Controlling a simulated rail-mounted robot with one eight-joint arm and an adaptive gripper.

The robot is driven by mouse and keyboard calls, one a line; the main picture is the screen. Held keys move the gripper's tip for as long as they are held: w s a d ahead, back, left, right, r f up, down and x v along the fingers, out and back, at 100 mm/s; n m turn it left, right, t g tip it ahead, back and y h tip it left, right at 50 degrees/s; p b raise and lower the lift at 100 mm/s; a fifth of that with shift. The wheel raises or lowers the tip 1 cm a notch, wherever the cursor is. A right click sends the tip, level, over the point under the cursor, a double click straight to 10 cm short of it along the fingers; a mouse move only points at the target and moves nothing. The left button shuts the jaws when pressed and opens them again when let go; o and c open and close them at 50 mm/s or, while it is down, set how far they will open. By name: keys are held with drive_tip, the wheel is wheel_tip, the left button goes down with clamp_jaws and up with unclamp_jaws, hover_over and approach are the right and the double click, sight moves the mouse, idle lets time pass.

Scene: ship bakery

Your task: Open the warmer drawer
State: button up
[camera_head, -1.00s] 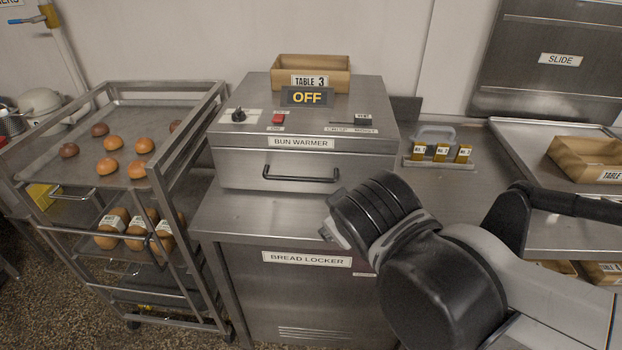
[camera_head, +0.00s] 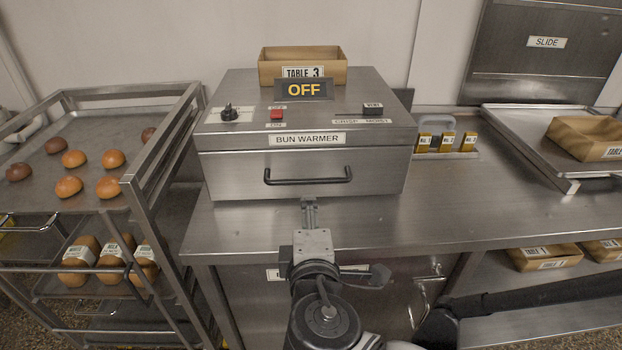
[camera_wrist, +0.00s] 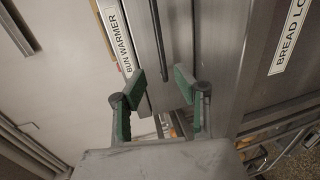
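The bun warmer (camera_head: 225,140) is a steel box on the counter, and its drawer (camera_head: 380,172) is shut. The drawer's black bar handle (camera_head: 308,181) runs across the front in the head view. My gripper (camera_head: 309,212) is just below and in front of the handle in the head view. In the wrist view my gripper (camera_wrist: 160,84) is open and empty, its green-padded fingers apart. I cannot tell whether a finger touches the handle.
The warmer's sign (camera_head: 303,89) reads OFF, with a Table 3 box (camera_head: 350,70) behind it. A rack (camera_head: 165,140) with buns and loaves stands left. A caddy (camera_head: 470,155) of yellow-labelled pieces and a tray (camera_head: 565,185) are right. The counter front (camera_head: 430,215) is clear.

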sight(307, 183)
drive_tip(key=b+x, duration=0.2)
drive_tip(key=x, duration=1.1)
drive_tip(key=shift+w+d+b, duration=0.1)
drive_tip(key=shift+w+b, duration=0.1)
drive_tip(key=shift+b, duration=0.1)
clamp_jaws()
